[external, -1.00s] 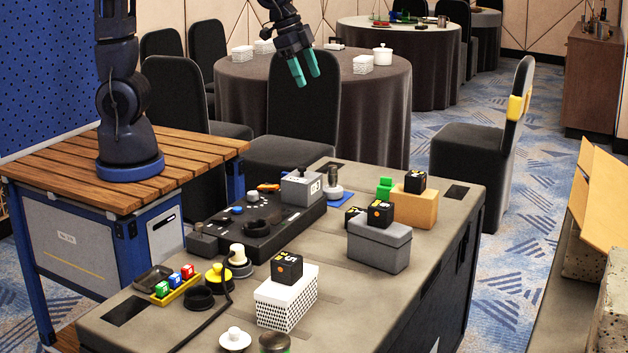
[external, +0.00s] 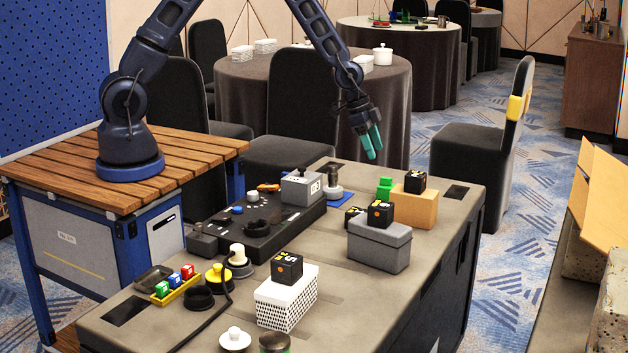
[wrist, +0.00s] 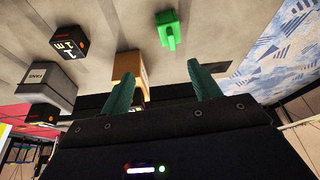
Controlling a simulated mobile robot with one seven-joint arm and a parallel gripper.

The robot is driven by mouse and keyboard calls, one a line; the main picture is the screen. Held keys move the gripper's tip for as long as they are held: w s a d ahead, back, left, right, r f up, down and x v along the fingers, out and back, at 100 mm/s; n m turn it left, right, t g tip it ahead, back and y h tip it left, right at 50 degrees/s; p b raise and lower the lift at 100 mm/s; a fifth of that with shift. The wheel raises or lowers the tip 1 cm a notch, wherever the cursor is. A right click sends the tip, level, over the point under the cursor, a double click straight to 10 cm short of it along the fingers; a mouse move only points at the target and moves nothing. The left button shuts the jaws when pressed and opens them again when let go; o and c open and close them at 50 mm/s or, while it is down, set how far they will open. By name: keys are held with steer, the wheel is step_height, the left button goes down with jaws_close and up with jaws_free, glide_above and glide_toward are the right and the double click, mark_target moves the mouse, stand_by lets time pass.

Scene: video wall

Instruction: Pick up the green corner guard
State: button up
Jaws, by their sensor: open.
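The green corner guard (external: 384,188) is a small, bright green stepped piece standing on the grey worktop, beside and behind a tan box. In the wrist view the green corner guard (wrist: 168,30) shows at the top, beyond the fingertips and apart from them. My gripper (external: 371,148) has teal fingers and hangs above and slightly left of the guard, pointing down. In the wrist view my gripper (wrist: 162,72) has its fingers spread, with nothing held between them.
The tan box (external: 414,208) with a black cube (external: 415,182) on it stands right beside the guard. A grey box (external: 379,247) with another black cube (external: 380,214) stands nearer. A black control panel (external: 262,228) lies left. Bare worktop lies right of the tan box.

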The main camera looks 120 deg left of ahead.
mark_target(387, 185)
steer(key=shift+s+a+f+x, duration=0.1)
steer(key=shift+s+a+x, duration=0.2)
steer(key=shift+x, duration=2.05)
steer(key=shift+s+a+f+x, duration=0.15)
steer(key=shift+a+x, duration=0.25)
steer(key=shift+x, duration=1.9)
steer(key=shift+s+a+r+x, duration=0.1)
steer(key=shift+s+a+x, duration=0.2)
steer(key=shift+x, duration=2.05)
steer(key=c, duration=1.1)
